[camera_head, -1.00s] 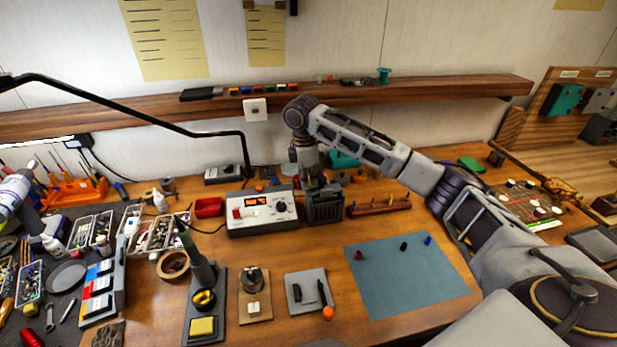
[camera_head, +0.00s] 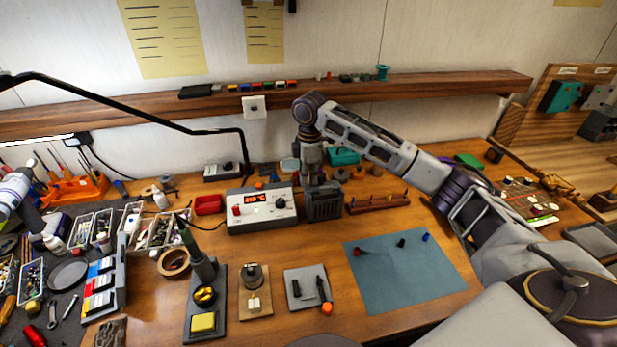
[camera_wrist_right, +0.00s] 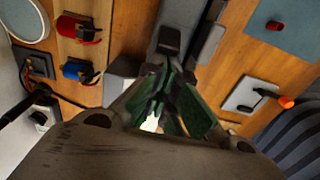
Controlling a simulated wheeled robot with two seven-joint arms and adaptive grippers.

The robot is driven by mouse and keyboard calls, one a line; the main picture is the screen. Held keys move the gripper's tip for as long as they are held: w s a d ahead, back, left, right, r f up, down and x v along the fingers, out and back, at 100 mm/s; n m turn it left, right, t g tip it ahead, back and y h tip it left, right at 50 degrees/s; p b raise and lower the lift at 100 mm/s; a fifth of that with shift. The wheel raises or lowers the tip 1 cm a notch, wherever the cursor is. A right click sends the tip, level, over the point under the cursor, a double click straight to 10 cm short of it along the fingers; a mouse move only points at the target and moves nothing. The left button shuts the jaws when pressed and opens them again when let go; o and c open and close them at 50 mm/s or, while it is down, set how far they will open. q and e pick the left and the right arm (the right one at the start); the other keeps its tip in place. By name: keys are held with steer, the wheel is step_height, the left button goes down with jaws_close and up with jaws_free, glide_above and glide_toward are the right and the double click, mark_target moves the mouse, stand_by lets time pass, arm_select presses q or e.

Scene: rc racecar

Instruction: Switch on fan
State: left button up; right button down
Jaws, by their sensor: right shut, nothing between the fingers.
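The fan (camera_head: 325,205) is a small dark grey box with a slatted front. It stands on the bench to the right of the white soldering station. My right gripper (camera_head: 317,182) is directly over the fan's top, pointing down. Its fingers are shut and empty. In the right wrist view the closed green-grey fingers (camera_wrist_right: 165,105) are in front of a dark grey body that looks like the fan (camera_wrist_right: 190,35). The fingers hide part of it, and I cannot tell whether they touch it. The fan's switch is not clearly visible. I see no left gripper.
The soldering station (camera_head: 262,208) with a lit orange display stands close left of the fan. A wooden rack (camera_head: 378,203) is close right. The shelf (camera_head: 420,91) runs behind my arm. A blue-grey mat (camera_head: 400,280) lies in front, with bare bench between it and the fan.

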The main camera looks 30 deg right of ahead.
mark_target(319, 178)
steer(key=shift+s+d+r+y+p, duration=0.1)
steer(key=shift+d+r+y+p, duration=0.1)
steer(key=shift+y+p, duration=0.5)
stand_by(0.3)
steer(key=shift+d+r, duration=0.1)
steer(key=shift+r, duration=0.05)
steer(key=shift+d+r+p, duration=0.1)
steer(key=shift+d+p, duration=0.05)
steer(key=shift+p, duration=0.4)
steer(key=shift+d+t+y, duration=0.1)
steer(key=shift+t+y, duration=0.2)
steer(key=shift+y, duration=0.1)
steer(key=shift+s+d+r+t+y+p, duration=0.15)
steer(key=shift+d+y+p, duration=0.1)
steer(key=shift+y, duration=0.35)
steer(key=shift+d+t+y+p, duration=0.1)
steer(key=shift+t+y+p, duration=0.1)
steer(key=shift+y, duration=0.4)
steer(key=shift+s+d+r+t+y, duration=0.1)
steer(key=shift+d+r+t+y, duration=0.2)
steer(key=shift+y, duration=0.4)
steer(key=shift+s+d+t+y, duration=0.1)
steer(key=shift+d+y, duration=0.25)
steer(key=shift+y, duration=0.35)
steer(key=shift+r+p, duration=0.2)
steer(key=shift+p, duration=0.1)
steer(key=shift+r+p, duration=0.55)
steer(key=shift+r, duration=0.05)
